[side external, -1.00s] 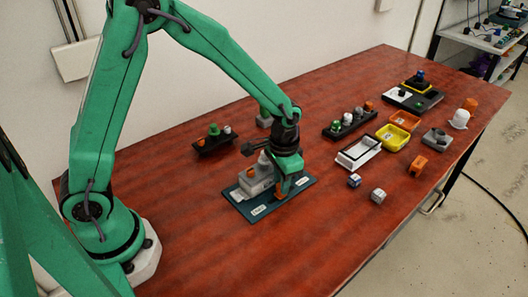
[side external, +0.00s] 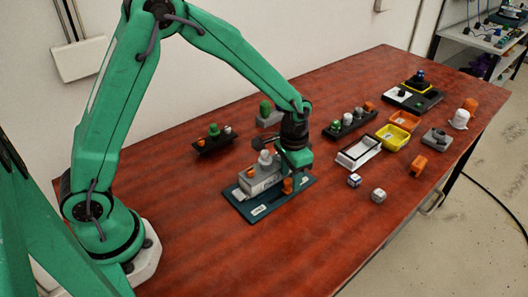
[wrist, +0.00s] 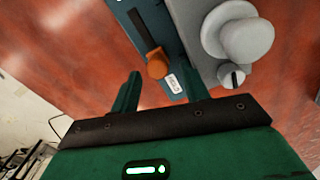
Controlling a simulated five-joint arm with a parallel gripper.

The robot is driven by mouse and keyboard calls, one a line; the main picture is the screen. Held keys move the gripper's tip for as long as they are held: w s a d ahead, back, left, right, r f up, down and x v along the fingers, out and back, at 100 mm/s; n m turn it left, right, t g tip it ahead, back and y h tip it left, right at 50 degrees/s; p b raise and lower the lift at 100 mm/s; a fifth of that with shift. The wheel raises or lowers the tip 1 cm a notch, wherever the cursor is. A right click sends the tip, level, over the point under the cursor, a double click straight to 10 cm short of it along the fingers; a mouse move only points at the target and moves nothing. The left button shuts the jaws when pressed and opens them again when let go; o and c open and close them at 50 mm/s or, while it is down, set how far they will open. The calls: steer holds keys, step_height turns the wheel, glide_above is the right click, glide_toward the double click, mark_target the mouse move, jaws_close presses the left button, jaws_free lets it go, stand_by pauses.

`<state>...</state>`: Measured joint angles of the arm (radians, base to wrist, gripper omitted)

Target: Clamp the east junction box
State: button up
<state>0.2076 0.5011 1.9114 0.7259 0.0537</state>
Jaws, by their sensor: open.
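A teal base plate (side external: 238,202) lies on the table with a long grey box (side external: 262,181) on it, topped by a pale rounded knob (side external: 265,158). An orange knob (side external: 288,185) stands at the box's front side. In the wrist view the orange knob (wrist: 157,65) sits at the end of a dark bar, beside a small label (wrist: 174,84) too small to read. The grey box with its pale knob (wrist: 247,38) is to the right. My gripper (side external: 296,172) is open and empty above the plate's right end; its fingers (wrist: 160,84) are apart near the orange knob, not visibly touching it.
A black tray (side external: 210,146) with a green knob and a grey block (side external: 268,120) with a green top stand behind. To the right are a white-rimmed tray (side external: 358,153), yellow bin (side external: 392,138) and small blocks. The table's front left is clear.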

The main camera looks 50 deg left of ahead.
mark_target(289, 179)
steer(key=shift+r, duration=0.1)
step_height(289, 179, up, 7)
steer(key=shift+r, duration=0.3)
stand_by(0.4)
steer(key=shift+r, duration=0.1)
steer(key=s+a+r+n+t, duration=0.1)
steer(key=s+a+r+t, duration=0.3)
steer(key=s+r, duration=0.55)
steer(key=s+a+r+n, duration=0.1)
steer(key=s+a, duration=0.1)
steer(key=s, duration=0.3)
steer(key=s+a+r+n+t, duration=0.1)
steer(key=s+a+r, duration=0.1)
steer(key=s, duration=0.4)
steer(key=shift+a+r+t, duration=0.25)
steer(key=shift+a+t, duration=0.05)
steer(key=shift+a, duration=0.2)
